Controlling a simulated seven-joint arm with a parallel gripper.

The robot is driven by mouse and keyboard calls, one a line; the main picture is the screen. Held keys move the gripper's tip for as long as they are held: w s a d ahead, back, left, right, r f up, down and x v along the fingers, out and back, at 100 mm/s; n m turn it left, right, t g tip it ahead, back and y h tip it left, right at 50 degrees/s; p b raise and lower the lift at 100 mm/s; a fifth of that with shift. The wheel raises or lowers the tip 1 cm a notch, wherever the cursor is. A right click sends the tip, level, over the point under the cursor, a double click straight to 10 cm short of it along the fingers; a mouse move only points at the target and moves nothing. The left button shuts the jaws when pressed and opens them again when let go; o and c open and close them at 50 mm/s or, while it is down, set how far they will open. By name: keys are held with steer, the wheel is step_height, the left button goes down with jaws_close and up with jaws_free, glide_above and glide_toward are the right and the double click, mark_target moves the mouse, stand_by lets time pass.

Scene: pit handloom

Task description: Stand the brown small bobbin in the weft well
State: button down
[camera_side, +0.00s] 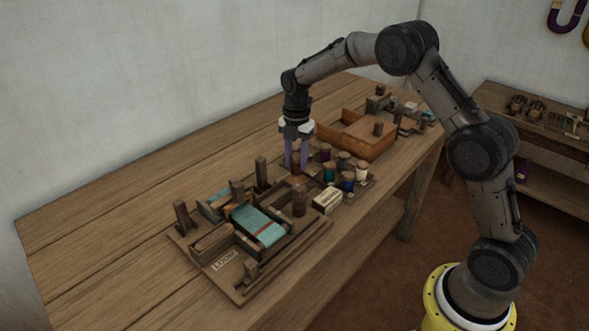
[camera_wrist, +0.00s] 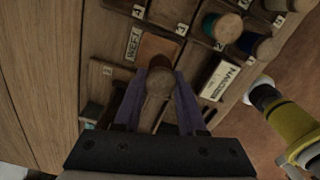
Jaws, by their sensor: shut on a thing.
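My gripper (camera_side: 298,166) points straight down above the back edge of the bobbin rack in the side view. In the wrist view its two purple fingers are shut on the brown small bobbin (camera_wrist: 159,83), whose round wooden top shows between the fingertips. The weft well (camera_wrist: 158,47), an orange-brown square beside the WEFT label (camera_wrist: 133,43), lies just beyond the bobbin's top. The bobbin overlaps the near edge of the square in this view. Its lower end is hidden, so I cannot tell whether it is in the well or above it.
Several coloured bobbins (camera_side: 345,175) stand in numbered slots right of my gripper. The loom (camera_side: 258,226) with upright posts is at the front left, and a wooden box (camera_side: 362,138) is behind right. The table's left side is clear.

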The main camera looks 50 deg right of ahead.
mark_target(295, 170)
steer(key=shift+w+f, duration=0.35)
steer(key=shift+f, duration=1.6)
steer(key=shift+f, duration=0.1)
steer(key=shift+c, duration=2.4)
jaws_free()
